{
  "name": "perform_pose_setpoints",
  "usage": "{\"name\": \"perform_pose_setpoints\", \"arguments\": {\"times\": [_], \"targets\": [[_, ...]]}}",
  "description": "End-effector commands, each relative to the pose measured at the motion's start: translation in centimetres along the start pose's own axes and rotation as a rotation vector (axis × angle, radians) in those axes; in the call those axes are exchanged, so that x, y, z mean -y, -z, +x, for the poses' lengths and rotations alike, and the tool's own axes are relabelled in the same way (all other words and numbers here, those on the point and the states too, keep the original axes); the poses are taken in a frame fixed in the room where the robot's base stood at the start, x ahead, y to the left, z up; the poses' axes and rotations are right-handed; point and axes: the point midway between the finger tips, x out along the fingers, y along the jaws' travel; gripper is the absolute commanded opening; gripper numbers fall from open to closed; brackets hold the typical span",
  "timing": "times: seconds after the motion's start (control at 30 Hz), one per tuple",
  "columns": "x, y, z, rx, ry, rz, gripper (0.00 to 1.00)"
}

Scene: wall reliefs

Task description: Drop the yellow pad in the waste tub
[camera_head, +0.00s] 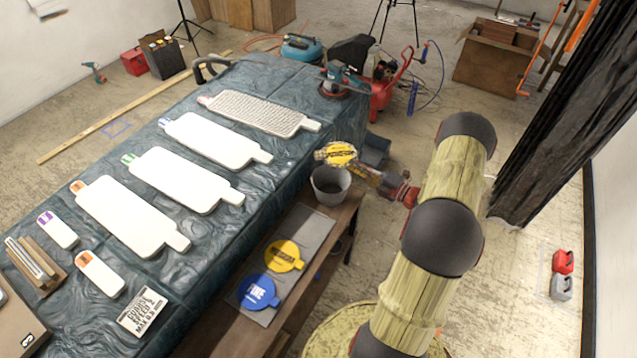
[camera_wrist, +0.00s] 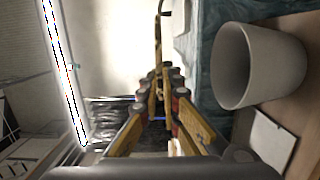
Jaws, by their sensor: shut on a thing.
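A round yellow pad (camera_head: 341,153) with dark lettering is held at the tip of my gripper (camera_head: 350,166), above the back rim of the grey waste tub (camera_head: 331,194). The gripper is shut on it. In the wrist view the fingers of my gripper (camera_wrist: 163,80) reach forward and the pad cannot be made out clearly. The tub (camera_wrist: 270,66) shows there to the right of the fingers, its open mouth facing left. The tub stands on a wooden shelf beside the covered table. Another yellow pad (camera_head: 285,256) lies on a grey mat in front of the tub.
A blue pad (camera_head: 259,291) lies on the grey mat (camera_head: 312,230) beside the second yellow pad. The table (camera_head: 150,235) carries several white boards and a sander (camera_head: 343,82). A dark grey bin (camera_head: 376,150) stands behind my gripper.

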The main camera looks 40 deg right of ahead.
Motion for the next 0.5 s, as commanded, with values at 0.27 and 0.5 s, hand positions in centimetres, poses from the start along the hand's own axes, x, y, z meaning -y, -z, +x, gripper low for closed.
{"name": "perform_pose_setpoints", "arguments": {"times": [0.27, 0.5], "targets": [[2.2, 0.0, 0.0, 0.002, 0.000, 0.000, 0.00], [5.1, 0.0, 0.0, 0.002, 0.000, 0.000, 0.00]]}}
